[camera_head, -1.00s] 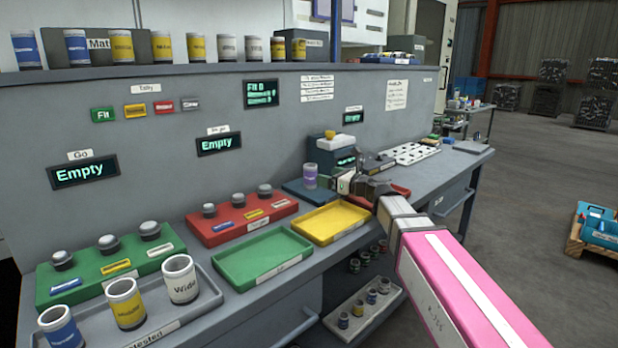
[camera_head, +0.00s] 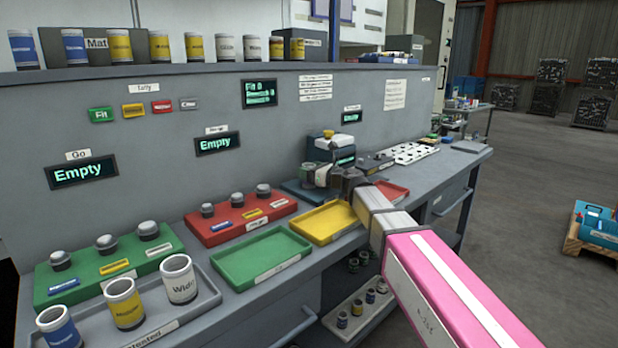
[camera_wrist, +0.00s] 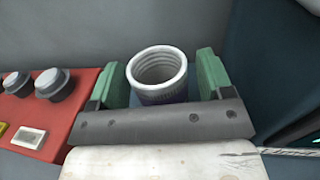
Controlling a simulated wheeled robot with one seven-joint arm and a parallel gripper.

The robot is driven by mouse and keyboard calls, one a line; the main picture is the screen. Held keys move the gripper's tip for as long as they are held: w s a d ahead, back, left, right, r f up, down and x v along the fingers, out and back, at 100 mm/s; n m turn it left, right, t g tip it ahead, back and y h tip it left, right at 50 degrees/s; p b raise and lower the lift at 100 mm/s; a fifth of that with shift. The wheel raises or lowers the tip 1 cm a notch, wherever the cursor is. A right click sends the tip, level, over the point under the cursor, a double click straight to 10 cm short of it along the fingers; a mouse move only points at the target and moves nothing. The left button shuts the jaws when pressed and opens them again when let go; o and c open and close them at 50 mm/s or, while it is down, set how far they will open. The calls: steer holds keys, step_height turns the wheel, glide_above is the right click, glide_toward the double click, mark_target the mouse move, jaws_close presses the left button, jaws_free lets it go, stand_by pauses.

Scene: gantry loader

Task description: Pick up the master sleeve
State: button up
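The master sleeve is a cylinder with a pale rim and a dark purplish band, upright in the wrist view (camera_wrist: 158,92). In the head view it is mostly hidden behind my gripper (camera_head: 320,176). In the wrist view my gripper (camera_wrist: 160,82) has its two green fingers on either side of the sleeve. Narrow gaps show between the fingers and the sleeve wall, so the gripper looks open around it. The sleeve's lower part is hidden by the gripper body.
The yellow tray (camera_head: 328,224) and green tray (camera_head: 262,258) lie empty on the bench. The red board (camera_head: 240,217) with grey knobs is left of the gripper. A dark gauge unit (camera_head: 344,157) stands close behind. The grey wall (camera_head: 215,105) backs the bench.

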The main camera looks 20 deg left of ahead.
steer(key=c, duration=1)
steer(key=shift+r, duration=0.1)
